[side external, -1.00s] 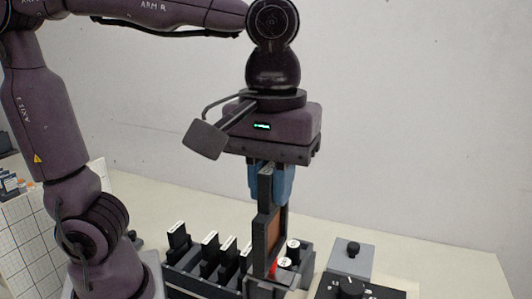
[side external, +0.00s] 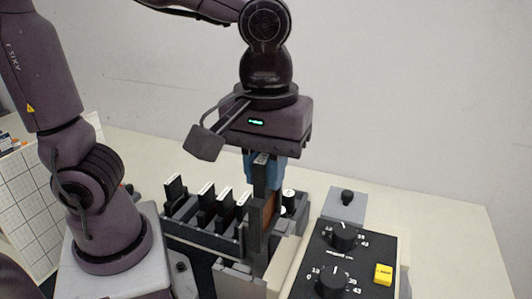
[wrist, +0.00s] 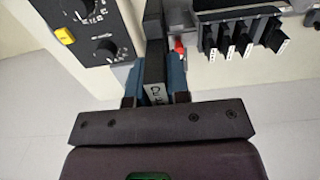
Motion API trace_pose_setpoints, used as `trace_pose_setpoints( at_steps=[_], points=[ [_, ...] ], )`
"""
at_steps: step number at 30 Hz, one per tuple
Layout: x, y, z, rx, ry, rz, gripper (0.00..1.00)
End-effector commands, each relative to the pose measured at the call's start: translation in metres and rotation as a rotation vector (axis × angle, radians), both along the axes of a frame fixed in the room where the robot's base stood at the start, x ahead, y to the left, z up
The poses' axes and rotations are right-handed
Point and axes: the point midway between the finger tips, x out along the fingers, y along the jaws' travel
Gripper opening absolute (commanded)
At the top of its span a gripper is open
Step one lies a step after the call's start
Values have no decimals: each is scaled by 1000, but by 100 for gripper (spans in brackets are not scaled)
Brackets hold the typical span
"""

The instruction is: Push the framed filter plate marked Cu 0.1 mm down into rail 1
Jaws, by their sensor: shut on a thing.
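The framed filter plate (side external: 257,222) is upright, with a black frame and a copper-coloured pane partly showing. Its lower end is at the grey rail holder (side external: 238,276); I cannot tell how deep it sits or in which rail. My gripper (side external: 262,172) is above the holder, its blue fingers shut on the top of the plate. In the wrist view the plate's labelled top (wrist: 155,72) is between the fingers (wrist: 155,85); the label is too small to read surely.
A rack (side external: 200,235) with several black, white-labelled plates stands left of the holder. A control box (side external: 350,262) with dark knobs and a yellow button (side external: 383,274) stands to the right. A small red part (wrist: 180,46) shows beside the plate in the wrist view.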

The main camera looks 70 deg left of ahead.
Motion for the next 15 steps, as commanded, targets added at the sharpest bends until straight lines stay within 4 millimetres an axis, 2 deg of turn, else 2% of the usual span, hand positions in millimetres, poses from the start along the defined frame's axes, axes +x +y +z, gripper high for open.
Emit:
trace_pose_setpoints(
  at_steps=[6,15],
  points=[
    [0,0,-21,1,3,0,0],
    [0,0,-35,1,1,-1,0]
  ],
)
